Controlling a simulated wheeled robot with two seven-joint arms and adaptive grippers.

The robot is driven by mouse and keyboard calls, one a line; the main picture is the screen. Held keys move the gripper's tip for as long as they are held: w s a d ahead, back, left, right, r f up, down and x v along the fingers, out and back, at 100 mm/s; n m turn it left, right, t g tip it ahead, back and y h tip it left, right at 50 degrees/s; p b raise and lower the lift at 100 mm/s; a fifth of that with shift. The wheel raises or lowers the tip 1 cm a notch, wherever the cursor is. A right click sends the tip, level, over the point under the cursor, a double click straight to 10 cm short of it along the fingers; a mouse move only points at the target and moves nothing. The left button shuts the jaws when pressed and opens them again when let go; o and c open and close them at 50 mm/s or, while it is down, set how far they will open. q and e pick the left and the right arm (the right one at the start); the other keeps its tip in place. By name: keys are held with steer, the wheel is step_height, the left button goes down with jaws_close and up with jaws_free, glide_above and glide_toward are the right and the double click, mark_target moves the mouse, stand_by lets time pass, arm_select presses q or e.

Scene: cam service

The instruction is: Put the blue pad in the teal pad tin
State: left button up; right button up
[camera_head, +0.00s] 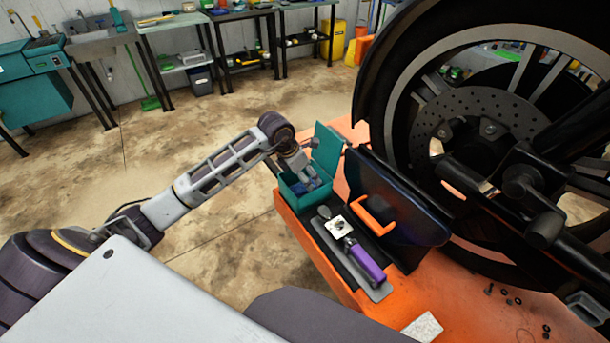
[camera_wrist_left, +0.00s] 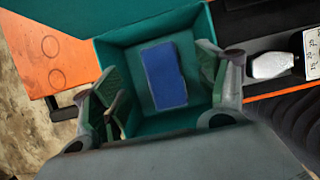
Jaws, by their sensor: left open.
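The teal pad tin (camera_head: 289,192) stands at the far left corner of the orange surface with its lid (camera_head: 325,150) up. In the left wrist view the tin (camera_wrist_left: 118,62) lies open below the camera. The blue pad (camera_wrist_left: 164,75) is inside the tin and looks flat on its floor, clear of the walls. My left gripper (camera_head: 306,180) is at the tin's mouth, pointing down. Its open fingers (camera_wrist_left: 163,92) show to either side of the pad, with visible gaps between them and it. My right gripper is not seen.
A grey tray with a purple-handled tool (camera_head: 365,262) lies nearer than the tin. A dark case with an orange handle (camera_head: 374,215) stands to the right. A large wheel (camera_head: 480,100) rises behind it. Small loose parts (camera_head: 507,298) lie at front right.

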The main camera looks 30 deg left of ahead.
arm_select(q)
steer(key=shift+r+p, duration=0.7)
steer(key=shift+r, duration=0.7)
steer(key=shift+r, duration=0.1)
steer(key=v, duration=1.2)
stand_by(1.0)
